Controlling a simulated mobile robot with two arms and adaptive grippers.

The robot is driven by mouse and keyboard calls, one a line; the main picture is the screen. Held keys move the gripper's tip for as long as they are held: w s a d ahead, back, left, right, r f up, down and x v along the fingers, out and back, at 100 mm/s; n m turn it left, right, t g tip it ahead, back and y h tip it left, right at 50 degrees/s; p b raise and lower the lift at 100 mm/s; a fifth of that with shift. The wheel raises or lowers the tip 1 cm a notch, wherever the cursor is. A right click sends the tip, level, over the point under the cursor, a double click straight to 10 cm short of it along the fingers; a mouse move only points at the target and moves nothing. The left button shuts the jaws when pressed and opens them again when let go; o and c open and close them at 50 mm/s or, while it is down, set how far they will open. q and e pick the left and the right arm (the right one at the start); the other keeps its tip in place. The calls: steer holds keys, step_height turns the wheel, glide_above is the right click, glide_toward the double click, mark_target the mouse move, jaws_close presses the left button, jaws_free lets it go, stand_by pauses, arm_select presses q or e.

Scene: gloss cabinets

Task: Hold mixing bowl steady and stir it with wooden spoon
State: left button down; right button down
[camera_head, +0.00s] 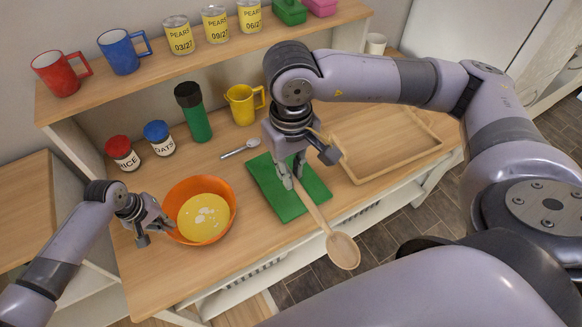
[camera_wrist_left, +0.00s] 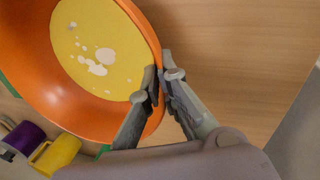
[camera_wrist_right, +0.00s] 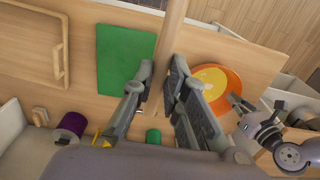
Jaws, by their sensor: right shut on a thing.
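The orange mixing bowl (camera_head: 176,224) stands on the wooden counter at left, with yellow batter and white spots inside; it also shows in the left wrist view (camera_wrist_left: 75,110). My left gripper (camera_head: 155,222) is at its near-left rim. In the left wrist view, its fingers (camera_wrist_left: 161,80) lie either side of the rim, close to it; whether they press on it is unclear. My right gripper (camera_head: 291,178) is shut on the wooden spoon (camera_head: 343,250), above the green board. The spoon slants, its head toward me and to the right of the bowl. Its handle shows in the right wrist view (camera_wrist_right: 172,35).
The green board (camera_head: 262,180) lies right of the bowl, a wooden tray (camera_head: 430,152) further right. Behind stand red (camera_head: 122,152) and blue-lidded jars (camera_head: 158,137), a green bottle (camera_head: 196,120), a yellow mug (camera_head: 240,103) and a metal spoon (camera_head: 240,149). A shelf with mugs and cans is above.

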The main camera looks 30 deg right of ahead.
arm_select(q)
steer(key=shift+s+f, duration=0.25)
steer(key=shift+f, duration=0.05)
steer(key=c, duration=1.7)
jaws_free()
steer(key=shift+w+r, duration=0.1)
steer(key=shift+w, duration=0.1)
steer(key=shift+a, duration=0.1)
steer(key=v, duration=1.2)
steer(key=shift+r, duration=0.1)
steer(key=shift+c, duration=0.6)
arm_select(e)
steer(key=shift+r, duration=0.1)
